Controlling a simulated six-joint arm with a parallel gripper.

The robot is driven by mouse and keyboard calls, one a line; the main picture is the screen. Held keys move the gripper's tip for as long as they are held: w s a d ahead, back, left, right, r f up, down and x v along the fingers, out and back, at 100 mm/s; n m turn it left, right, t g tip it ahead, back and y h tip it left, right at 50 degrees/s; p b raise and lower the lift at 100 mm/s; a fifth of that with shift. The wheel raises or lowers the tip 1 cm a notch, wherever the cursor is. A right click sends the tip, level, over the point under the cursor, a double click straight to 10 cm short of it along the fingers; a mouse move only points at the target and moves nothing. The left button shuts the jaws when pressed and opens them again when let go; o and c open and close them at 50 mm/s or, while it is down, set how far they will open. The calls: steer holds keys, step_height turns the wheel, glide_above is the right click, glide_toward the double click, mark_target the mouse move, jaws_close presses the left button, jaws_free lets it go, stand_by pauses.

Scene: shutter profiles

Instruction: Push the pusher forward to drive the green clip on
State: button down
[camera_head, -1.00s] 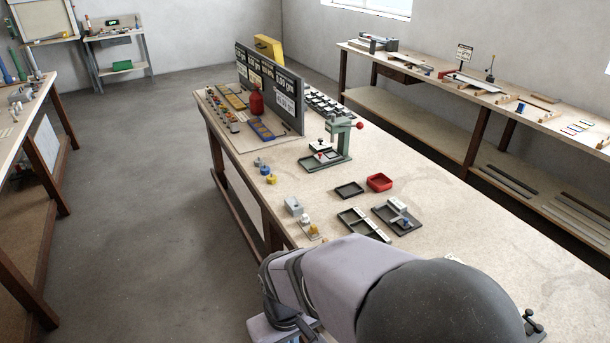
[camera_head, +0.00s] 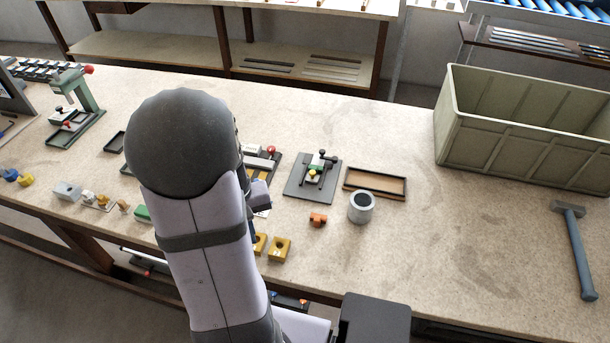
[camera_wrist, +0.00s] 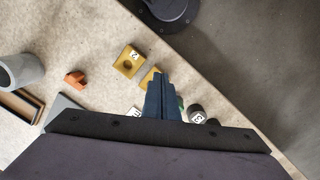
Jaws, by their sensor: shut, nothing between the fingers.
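My gripper's fingers (camera_wrist: 162,95) show in the wrist view, shut and empty above the bench, with a yellow block behind their tips. In the head view the gripper is mostly hidden by my arm. A fixture with a white block and a red ball knob (camera_head: 271,150) stands just right of my arm, partly covered; I cannot tell if it is the pusher. A small green piece (camera_head: 143,214) lies left of my arm, partly hidden; it may be the green clip. A bit of green (camera_wrist: 181,103) also shows beside the fingers in the wrist view.
Two yellow blocks (camera_head: 280,249) lie near the bench's front edge. A clamp on a dark plate (camera_head: 313,177), a brown tray (camera_head: 375,183), a grey cup (camera_head: 361,208) and an orange piece (camera_head: 318,219) stand to the right. A large bin (camera_head: 520,140) and hammer (camera_head: 573,250) are farther right.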

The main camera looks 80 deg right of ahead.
steer(key=s+d+r+n+h, duration=0.1)
steer(key=s+d+r+n, duration=0.1)
steer(key=d+n, duration=0.7)
steer(key=s+d+r+n+h, duration=0.2)
steer(key=d+r+n, duration=0.3)
steer(key=d+n, duration=0.5)
steer(key=n, duration=0.5)
steer(key=shift+r+g, duration=0.3)
steer(key=shift+g, duration=0.1)
steer(key=p, duration=0.2)
glide_toward(309, 181)
steer(key=a+f, duration=0.1)
steer(key=w+a+f, duration=0.1)
steer(key=f, duration=0.1)
steer(key=shift+a+f, duration=0.25)
steer(key=shift+a, duration=0.1)
steer(key=shift+s+d+p, duration=0.25)
steer(key=shift+d+p, duration=0.05)
steer(key=shift+d, duration=0.2)
steer(key=shift+s+d+p, duration=0.25)
steer(key=shift+d, duration=0.2)
steer(key=shift+s+d+f+p, duration=0.15)
steer(key=shift+d, duration=0.25)
steer(key=shift+s+d+f+p, duration=0.1)
steer(key=shift+s+d+p, duration=0.1)
steer(key=shift+d, duration=0.15)
